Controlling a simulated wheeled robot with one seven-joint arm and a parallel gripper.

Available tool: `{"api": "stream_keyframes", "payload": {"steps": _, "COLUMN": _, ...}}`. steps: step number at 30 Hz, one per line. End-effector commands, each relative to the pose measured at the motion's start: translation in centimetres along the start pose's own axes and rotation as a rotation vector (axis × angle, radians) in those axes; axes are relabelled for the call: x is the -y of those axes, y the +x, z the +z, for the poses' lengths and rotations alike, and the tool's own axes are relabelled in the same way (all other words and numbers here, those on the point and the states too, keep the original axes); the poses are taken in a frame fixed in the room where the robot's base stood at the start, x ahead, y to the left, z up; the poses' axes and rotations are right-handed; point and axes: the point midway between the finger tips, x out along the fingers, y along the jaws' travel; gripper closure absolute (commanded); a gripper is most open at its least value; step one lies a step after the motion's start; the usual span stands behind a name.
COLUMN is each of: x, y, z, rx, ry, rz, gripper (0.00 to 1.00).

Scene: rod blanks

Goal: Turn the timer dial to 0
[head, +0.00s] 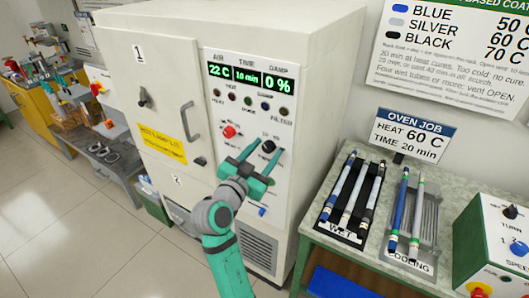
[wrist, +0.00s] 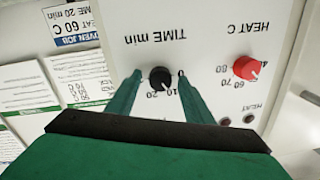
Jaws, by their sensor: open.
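In the head view the dial (head: 268,146) is partly framed by my gripper's fingers. My gripper (wrist: 160,80) is open, with one green finger on each side of the dial; I cannot tell whether they touch it. In the head view my gripper (head: 267,151) reaches up to the panel from below. The oven display (head: 248,77) reads 22 C, 10 min and 0 %.
The red heat dial (wrist: 246,67) is close beside the timer dial. A table at right holds the wet rack (head: 341,234) and cooling rack (head: 409,262) with rods. An oven job sign (head: 412,136) reads heat 60 C, time 20 min.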

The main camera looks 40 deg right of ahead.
Motion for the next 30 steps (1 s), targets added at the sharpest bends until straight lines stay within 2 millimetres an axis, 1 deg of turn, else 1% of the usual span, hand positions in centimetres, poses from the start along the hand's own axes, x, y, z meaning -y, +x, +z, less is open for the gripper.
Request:
{"api": "stream_keyframes", "payload": {"steps": 2, "x": 0.01, "y": -0.02, "z": 0.01, "rx": 0.000, "ry": 0.000, "rz": 0.000, "gripper": 0.53}}
{"api": "stream_keyframes", "payload": {"steps": 5, "x": -0.03, "y": 0.00, "z": 0.00, "rx": 0.000, "ry": 0.000, "rz": 0.001, "gripper": 0.75}}
{"api": "stream_keyframes", "payload": {"steps": 6, "x": -0.05, "y": 0.01, "z": 0.00, "rx": 0.000, "ry": 0.000, "rz": 0.001, "gripper": 0.84}}
{"api": "stream_keyframes", "payload": {"steps": 7, "x": -0.05, "y": 0.01, "z": 0.00, "rx": 0.000, "ry": 0.000, "rz": 0.001, "gripper": 0.91}}
{"api": "stream_keyframes", "payload": {"steps": 8, "x": -0.06, "y": 0.02, "z": -0.01, "rx": 0.000, "ry": 0.000, "rz": 0.001, "gripper": 0.94}}
{"api": "stream_keyframes", "payload": {"steps": 14, "x": -0.05, "y": 0.02, "z": -0.03, "rx": 0.000, "ry": -0.006, "rz": 0.001, "gripper": 0.94}}
{"api": "stream_keyframes", "payload": {"steps": 20, "x": 0.00, "y": 0.01, "z": -0.05, "rx": 0.003, "ry": -0.058, "rz": 0.001, "gripper": 0.94}}
{"api": "stream_keyframes", "payload": {"steps": 26, "x": 0.07, "y": -0.01, "z": -0.10, "rx": 0.010, "ry": -0.182, "rz": 0.002, "gripper": 0.94}}
{"api": "stream_keyframes", "payload": {"steps": 30, "x": 0.13, "y": -0.03, "z": -0.12, "rx": 0.017, "ry": -0.305, "rz": 0.004, "gripper": 0.94}}
